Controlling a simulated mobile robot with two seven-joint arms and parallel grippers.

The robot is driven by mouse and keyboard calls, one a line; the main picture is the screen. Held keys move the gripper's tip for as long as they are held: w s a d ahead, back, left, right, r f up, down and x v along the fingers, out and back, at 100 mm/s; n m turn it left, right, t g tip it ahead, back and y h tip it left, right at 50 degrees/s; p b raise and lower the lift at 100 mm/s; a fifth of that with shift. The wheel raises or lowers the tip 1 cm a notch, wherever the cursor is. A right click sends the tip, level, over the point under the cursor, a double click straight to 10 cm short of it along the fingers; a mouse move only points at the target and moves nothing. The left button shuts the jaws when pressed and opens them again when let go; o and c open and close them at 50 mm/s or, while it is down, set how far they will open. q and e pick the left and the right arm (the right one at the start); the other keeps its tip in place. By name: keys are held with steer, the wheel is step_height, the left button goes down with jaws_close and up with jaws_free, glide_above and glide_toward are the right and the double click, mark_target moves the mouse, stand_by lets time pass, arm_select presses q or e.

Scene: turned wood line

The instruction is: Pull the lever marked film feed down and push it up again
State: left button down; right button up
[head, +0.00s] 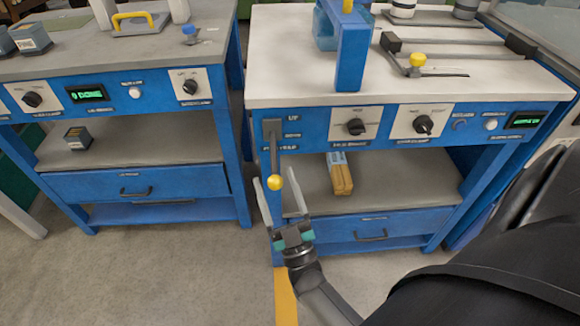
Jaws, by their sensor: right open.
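The lever (276,158) is on the left front of the right blue bench, on a grey plate, with "UP" printed at the upper end of its scale. Its arm hangs downward and ends in a yellow knob (275,183). The label under the scale is too small to read surely. My right gripper (280,188) is open, its two pale fingers pointing up, one on each side of the yellow knob. I cannot tell whether a finger touches it. My left gripper is not in view.
Dials (356,127) and a green display (525,120) sit along the same panel. A wooden block (340,176) lies on the shelf below, above a drawer (370,230). A second blue bench (130,180) stands left across a narrow gap. The floor (150,270) in front is clear.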

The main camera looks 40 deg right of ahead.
arm_select(q)
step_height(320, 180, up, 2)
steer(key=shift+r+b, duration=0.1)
steer(key=shift+b, duration=0.4)
arm_select(e)
steer(key=v, duration=1.1)
steer(key=shift+s+f, duration=0.25)
steer(key=shift+a, duration=0.15)
